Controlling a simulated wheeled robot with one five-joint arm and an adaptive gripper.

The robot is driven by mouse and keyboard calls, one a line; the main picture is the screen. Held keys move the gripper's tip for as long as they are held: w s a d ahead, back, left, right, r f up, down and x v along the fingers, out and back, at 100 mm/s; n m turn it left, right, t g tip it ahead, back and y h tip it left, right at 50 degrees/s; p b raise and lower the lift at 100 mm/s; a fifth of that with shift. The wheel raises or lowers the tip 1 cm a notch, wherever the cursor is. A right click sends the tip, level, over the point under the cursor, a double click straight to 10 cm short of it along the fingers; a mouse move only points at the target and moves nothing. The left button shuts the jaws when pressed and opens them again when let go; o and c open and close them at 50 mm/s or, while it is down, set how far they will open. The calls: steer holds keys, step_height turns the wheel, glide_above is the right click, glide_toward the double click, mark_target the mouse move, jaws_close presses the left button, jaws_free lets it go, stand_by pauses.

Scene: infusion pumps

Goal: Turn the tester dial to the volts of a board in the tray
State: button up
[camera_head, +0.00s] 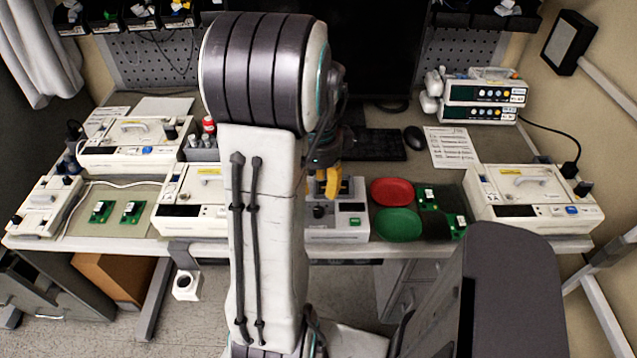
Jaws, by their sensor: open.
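A grey tester-like box (352,232) with a small green panel stands at the table's front edge, centre. My gripper (326,186), with yellow-orange fingers, is open above its back part, partly behind my arm. I cannot tell whether it touches the box. The dial and its setting are not readable; the arm and gripper cover much of the box's left side. Two green boards, one at the back (427,204) and one at the front (461,232), lie on a dark surface to the right. Two more green boards (101,216) (131,217) lie on the left. Their labels are unreadable.
A red dish (391,191) and a green dish (397,225) sit right of the box. White pumps stand at left (130,150) and right (530,195), with stacked pumps (485,95) behind. A keyboard (380,146), mouse (413,138) and printed sheet (452,148) lie at the back.

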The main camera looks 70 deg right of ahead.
mark_target(318, 210)
steer(key=shift+n, duration=0.7)
steer(key=shift+f+n, duration=0.2)
steer(key=shift+n, duration=0.2)
steer(key=shift+o, duration=0.3)
step_height(318, 210, down, 7)
steer(key=b, duration=0.6)
steer(key=shift+r, duration=0.1)
steer(key=shift+d+r, duration=0.1)
steer(key=shift+r, duration=0.1)
steer(key=shift+c, duration=0.7)
jaws_close()
